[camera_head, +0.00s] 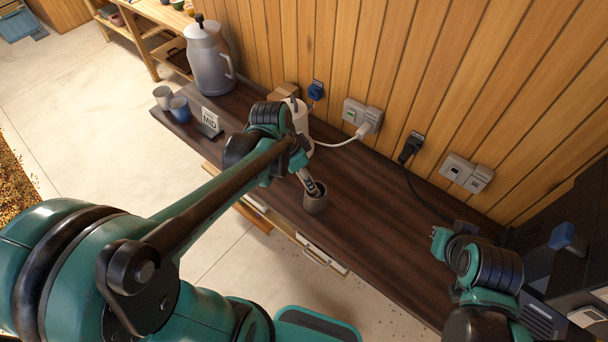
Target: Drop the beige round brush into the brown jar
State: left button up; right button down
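A small brown jar (316,205) stands on the dark wooden counter near its front edge. My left arm reaches in from the left, and its gripper (308,182) points down at the jar's mouth, with its tip at or just inside the rim. The arm hides most of the gripper, so I cannot tell whether it is shut. I cannot make out the beige round brush; anything between the fingers is too small to tell. My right gripper (440,241) is at the right, over the counter's right part, apart from the jar. Its fingers are mostly hidden by its own wrist.
The dark counter (370,235) is clear right of the jar. A grey jug (208,60), two cups (180,108), a MID sign (209,121) and a white container (299,115) stand to the left. Sockets and a black cable (409,148) line the wooden wall. A dark machine (560,265) stands right.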

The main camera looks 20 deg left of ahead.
pick_arm(q)
jog(key=v, duration=1.2)
dwell(0.7)
